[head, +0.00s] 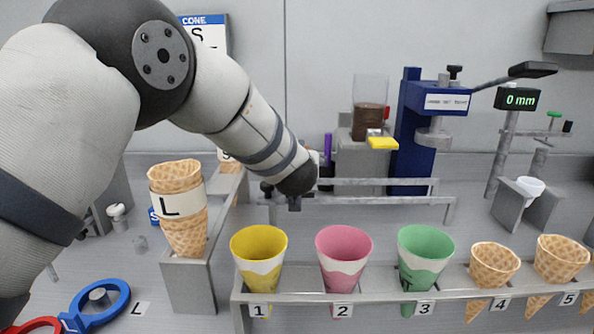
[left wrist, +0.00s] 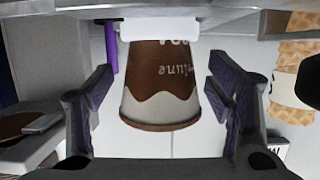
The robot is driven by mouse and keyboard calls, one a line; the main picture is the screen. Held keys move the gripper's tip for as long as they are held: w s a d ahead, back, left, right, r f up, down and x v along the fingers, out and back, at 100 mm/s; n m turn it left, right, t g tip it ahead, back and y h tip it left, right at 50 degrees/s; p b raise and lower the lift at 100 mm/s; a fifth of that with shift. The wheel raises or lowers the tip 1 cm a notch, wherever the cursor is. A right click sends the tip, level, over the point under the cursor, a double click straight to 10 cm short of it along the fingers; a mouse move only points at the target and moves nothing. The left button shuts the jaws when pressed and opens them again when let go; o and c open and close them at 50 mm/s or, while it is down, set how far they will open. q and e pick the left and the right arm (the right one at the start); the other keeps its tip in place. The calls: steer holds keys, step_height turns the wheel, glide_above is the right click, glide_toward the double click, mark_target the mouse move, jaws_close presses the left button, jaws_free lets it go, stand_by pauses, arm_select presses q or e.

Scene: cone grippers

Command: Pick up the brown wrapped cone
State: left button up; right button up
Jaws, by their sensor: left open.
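The brown wrapped cone (left wrist: 160,85), brown above a wavy white band with a brown rim, shows in the left wrist view. It is wide end down in that picture, and its other end is hidden behind a white piece at the top. My left gripper (left wrist: 161,75) is open, with one purple-padded finger on each side of the cone and a visible gap to both. In the head view my left arm reaches across to the middle back, and its wrist (head: 297,178) hides the cone. My right gripper is in neither view.
A front rack (head: 390,297) holds yellow (head: 259,246), pink (head: 343,247), green (head: 425,247) and waffle cones. A waffle cone marked L (head: 178,230) stands in a grey holder at left. A blue press (head: 410,125) and a hopper (head: 370,110) stand behind. Metal rails (head: 400,200) run mid-bench.

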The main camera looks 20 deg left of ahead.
arm_select(q)
steer(key=shift+r, duration=0.2)
steer(key=c, duration=0.8)
